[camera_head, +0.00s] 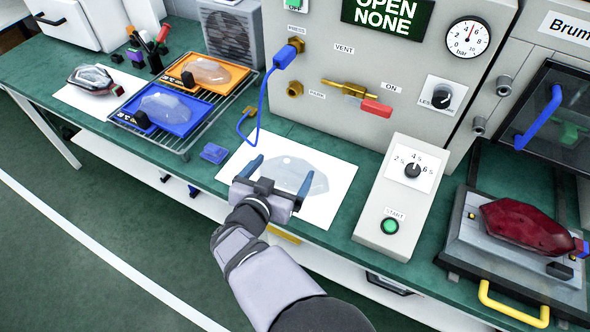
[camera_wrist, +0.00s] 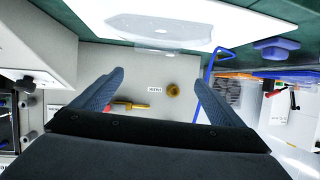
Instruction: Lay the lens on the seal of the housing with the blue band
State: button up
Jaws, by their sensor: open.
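A clear, faceted lens (camera_head: 296,172) lies on a white sheet at the middle of the bench; it also shows at the top of the wrist view (camera_wrist: 150,27). My gripper (camera_head: 280,169) is open over the front of this sheet, its blue fingers apart and overlapping the lens in the head view. In the wrist view my gripper (camera_wrist: 160,76) has nothing between its fingers. A dark red lamp body (camera_head: 527,226) lies on the grey fixture at the right, with a blue part at its right end. I cannot tell whether that is the blue band. No seal can be made out.
A blue tray (camera_head: 185,122) and an orange tray (camera_head: 228,82), each with a clear piece, sit on a wire rack. A clear-topped lamp (camera_head: 92,79) lies at the far left. A blue hose (camera_head: 262,110) hangs behind the white sheet (camera_head: 342,180). A control box (camera_head: 395,200) stands right of it.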

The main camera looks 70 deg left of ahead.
aim_at(295, 167)
jog(key=shift+s+d+f+t+h, duration=0.15)
jog(key=shift+s+d+f+t, duration=0.1)
jog(key=shift+d+f, duration=0.25)
jog(key=shift+s+d+f+t+h, duration=0.15)
jog(key=shift+s+d+f, duration=0.1)
jog(key=shift+f, duration=0.3)
jog(key=shift+b+x, duration=0.7)
jog(key=shift+x, duration=0.1)
jog(key=shift+w+a+f, duration=0.15)
jog(key=shift+a, duration=0.05)
jog(key=shift+w+a+f+b, duration=0.3)
jog(key=shift+f+b, duration=0.1)
jog(key=shift+b, duration=0.35)
jog(key=b+x, duration=0.2)
jog(key=x, duration=0.1)
jog(key=shift+w+a+f+b, duration=0.1)
jog(key=shift+w+f+b, duration=0.1)
jog(key=shift+b, duration=0.15)
jog(key=shift+w+a, duration=0.15)
jog(key=shift+a, duration=0.1)
